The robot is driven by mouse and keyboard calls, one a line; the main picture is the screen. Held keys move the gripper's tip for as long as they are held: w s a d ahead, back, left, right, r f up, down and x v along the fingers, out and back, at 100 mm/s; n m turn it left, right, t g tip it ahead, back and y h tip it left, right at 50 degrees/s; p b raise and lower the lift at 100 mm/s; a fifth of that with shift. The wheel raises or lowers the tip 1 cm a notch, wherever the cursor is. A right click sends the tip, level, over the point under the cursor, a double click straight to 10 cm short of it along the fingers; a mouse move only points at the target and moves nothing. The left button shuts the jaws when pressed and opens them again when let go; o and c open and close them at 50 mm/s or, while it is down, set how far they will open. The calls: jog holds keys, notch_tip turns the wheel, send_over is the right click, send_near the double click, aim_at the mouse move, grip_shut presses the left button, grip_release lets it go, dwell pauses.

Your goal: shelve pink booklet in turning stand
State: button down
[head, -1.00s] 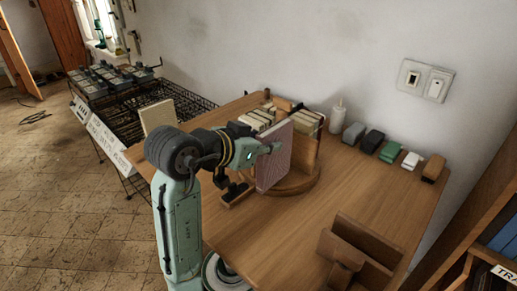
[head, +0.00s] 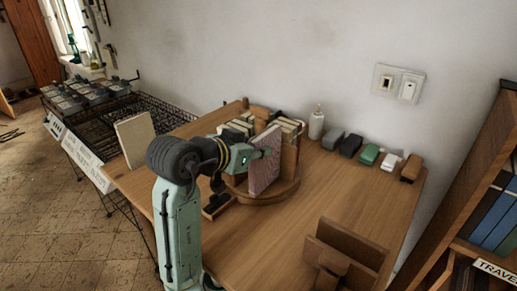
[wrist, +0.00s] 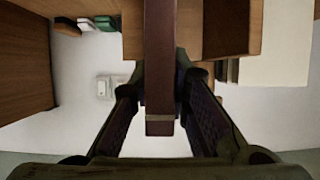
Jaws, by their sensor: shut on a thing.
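The pink booklet (head: 264,166) stands upright in the head view, at the front left part of the round wooden turning stand (head: 270,196). My gripper (head: 264,153) is shut on its upper part. A wooden divider (head: 290,163) of the stand is just right of the booklet. Light-coloured books (head: 239,126) stand behind in the stand. In the wrist view a dark reddish strip, seemingly the booklet's edge (wrist: 160,60), runs between the two fingers of my gripper (wrist: 158,80). I cannot tell whether the booklet's lower edge touches the stand's base.
A white bottle (head: 316,125) and a row of small blocks (head: 369,154) line the wall side of the table (head: 285,235). A wooden holder (head: 345,250) is at the front right. A pale board (head: 134,140) stands at the left, by a wire rack (head: 125,118).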

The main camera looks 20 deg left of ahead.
jog(key=shift+f, duration=0.25)
dwell(0.3)
jog(key=c, duration=1.4)
grip_release()
jog(key=shift+c, duration=0.2)
jog(key=p+v, duration=0.2)
jog(key=v, duration=0.5)
jog(key=shift+p, duration=0.4)
jog(key=v, duration=1.2)
